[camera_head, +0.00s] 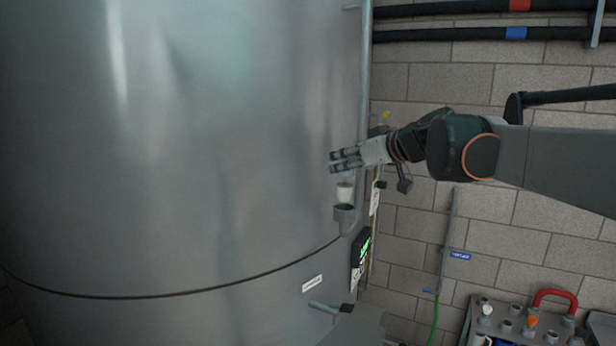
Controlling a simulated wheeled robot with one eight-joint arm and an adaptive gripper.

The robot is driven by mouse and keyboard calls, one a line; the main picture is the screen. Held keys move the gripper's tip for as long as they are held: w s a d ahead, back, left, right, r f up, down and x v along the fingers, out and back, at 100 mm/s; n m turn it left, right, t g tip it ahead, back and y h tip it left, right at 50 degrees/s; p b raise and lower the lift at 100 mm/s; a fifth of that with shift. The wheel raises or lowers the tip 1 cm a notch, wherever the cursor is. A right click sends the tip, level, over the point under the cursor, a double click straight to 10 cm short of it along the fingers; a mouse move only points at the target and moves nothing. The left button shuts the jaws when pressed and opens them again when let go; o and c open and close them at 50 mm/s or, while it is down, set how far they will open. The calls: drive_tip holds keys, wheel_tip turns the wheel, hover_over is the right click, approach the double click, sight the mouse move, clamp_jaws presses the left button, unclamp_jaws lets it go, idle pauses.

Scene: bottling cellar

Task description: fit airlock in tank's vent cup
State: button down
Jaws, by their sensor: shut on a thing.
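My gripper (346,161) reaches in from the right and is shut on the airlock (345,191), a small pale piece with a white lower part below the fingers. The airlock's upper part is hidden by the fingers. The vent cup (344,214) is a small grey cup on the right side of the big steel tank (190,150). The airlock is upright just above the cup in the picture. I cannot tell whether its lower end touches or enters the cup's mouth.
A display panel with green light (361,247) hangs below right of the cup. A tank valve (328,308) sticks out lower down. A vertical pipe (366,80) runs along the tank's edge. A rack (508,325) with several fittings stands at the bottom right.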

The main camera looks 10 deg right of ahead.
sight(345, 180)
drive_tip(key=shift+f+p, duration=0.3)
drive_tip(key=shift+f, duration=1.95)
drive_tip(key=c, duration=1.1)
unclamp_jaws()
